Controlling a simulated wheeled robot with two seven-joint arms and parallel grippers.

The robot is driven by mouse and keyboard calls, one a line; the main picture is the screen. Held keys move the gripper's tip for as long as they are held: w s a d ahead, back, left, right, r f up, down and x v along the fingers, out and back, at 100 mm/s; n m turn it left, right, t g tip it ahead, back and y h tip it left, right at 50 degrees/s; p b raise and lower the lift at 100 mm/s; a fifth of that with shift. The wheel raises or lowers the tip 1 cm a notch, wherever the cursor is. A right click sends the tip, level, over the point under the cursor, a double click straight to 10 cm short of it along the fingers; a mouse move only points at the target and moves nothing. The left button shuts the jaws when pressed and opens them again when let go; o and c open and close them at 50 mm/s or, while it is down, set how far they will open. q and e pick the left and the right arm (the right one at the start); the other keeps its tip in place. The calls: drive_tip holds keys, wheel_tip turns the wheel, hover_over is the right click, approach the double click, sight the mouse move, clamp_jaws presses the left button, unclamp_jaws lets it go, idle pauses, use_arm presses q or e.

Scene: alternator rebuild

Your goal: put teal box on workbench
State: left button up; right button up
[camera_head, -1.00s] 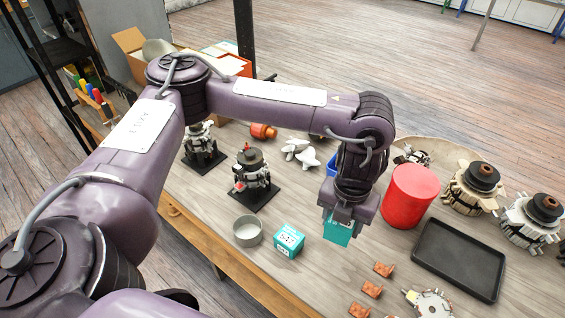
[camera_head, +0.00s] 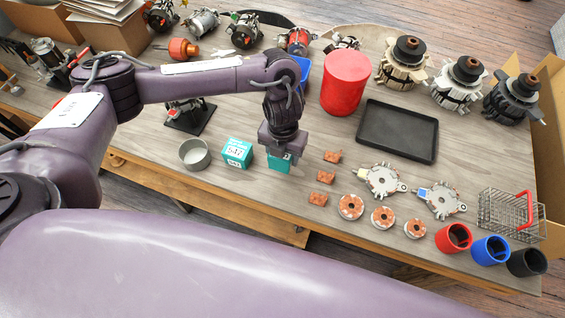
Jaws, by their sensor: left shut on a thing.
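A teal box (camera_head: 279,163) is in my left gripper (camera_head: 280,153), which points down and is shut on its top. The box is at or just above the workbench (camera_head: 225,113); I cannot tell whether it touches. A second teal box (camera_head: 237,153) with a white printed label stands on the bench just left of it, a small gap apart. My left gripper and wrist hide the upper part of the held box. My right gripper is not in view.
A grey round dish (camera_head: 194,154) stands left of the boxes. Copper-coloured blocks (camera_head: 325,177) lie to the right. A red cylinder (camera_head: 345,83) and a black tray (camera_head: 397,130) are behind on the right. The bench's front edge is close to the held box.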

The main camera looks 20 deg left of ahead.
use_arm(q)
wheel_tip(320, 180, down, 5)
drive_tip(key=shift+r+p, duration=0.1)
drive_tip(key=shift+p, duration=0.2)
drive_tip(key=shift+f, duration=0.3)
drive_tip(key=shift+f, duration=0.15)
drive_tip(key=o, duration=1)
